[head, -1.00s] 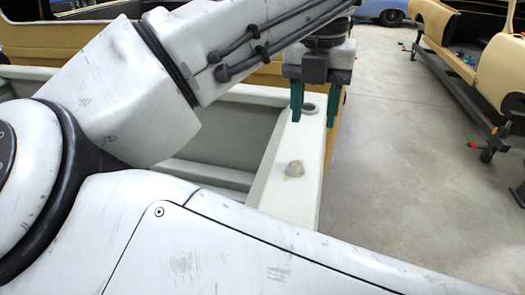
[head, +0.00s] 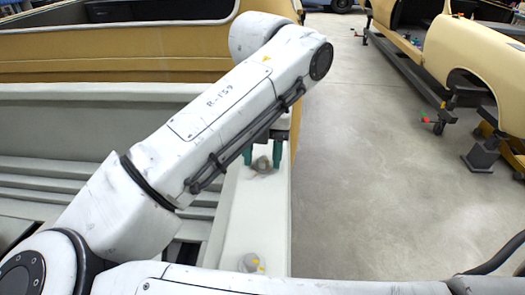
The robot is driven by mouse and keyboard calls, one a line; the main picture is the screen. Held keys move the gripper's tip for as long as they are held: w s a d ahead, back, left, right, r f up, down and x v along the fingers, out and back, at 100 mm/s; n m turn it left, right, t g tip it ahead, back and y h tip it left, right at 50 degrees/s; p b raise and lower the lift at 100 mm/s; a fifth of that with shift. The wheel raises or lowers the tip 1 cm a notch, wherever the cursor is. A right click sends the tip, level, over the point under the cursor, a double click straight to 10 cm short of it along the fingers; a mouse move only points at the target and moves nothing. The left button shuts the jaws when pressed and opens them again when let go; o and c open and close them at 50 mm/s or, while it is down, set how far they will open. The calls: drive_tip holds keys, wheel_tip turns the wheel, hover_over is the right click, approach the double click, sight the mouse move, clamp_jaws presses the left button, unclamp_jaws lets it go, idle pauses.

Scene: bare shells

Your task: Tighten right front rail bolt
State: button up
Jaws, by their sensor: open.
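A pale rail (head: 238,215) runs away from me along the edge of the light-coloured car body. Two grey bolts show on its top. The farther bolt (head: 262,165) is between the teal fingers of my gripper (head: 262,154), or just in front of them. The nearer bolt (head: 251,263) has yellow marks and stands apart from my gripper, close to my own body. My gripper is open and points down. My arm hides its upper part, and I cannot tell whether the fingers touch the farther bolt.
A tan panel (head: 120,58) stands behind the rail on the left. The car body's ribbed floor (head: 50,170) lies left of the rail. A cream car shell (head: 470,62) on a wheeled frame (head: 410,70) is on the right. The concrete floor (head: 355,170) between is clear.

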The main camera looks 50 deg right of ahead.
clamp_jaws()
idle(0.5)
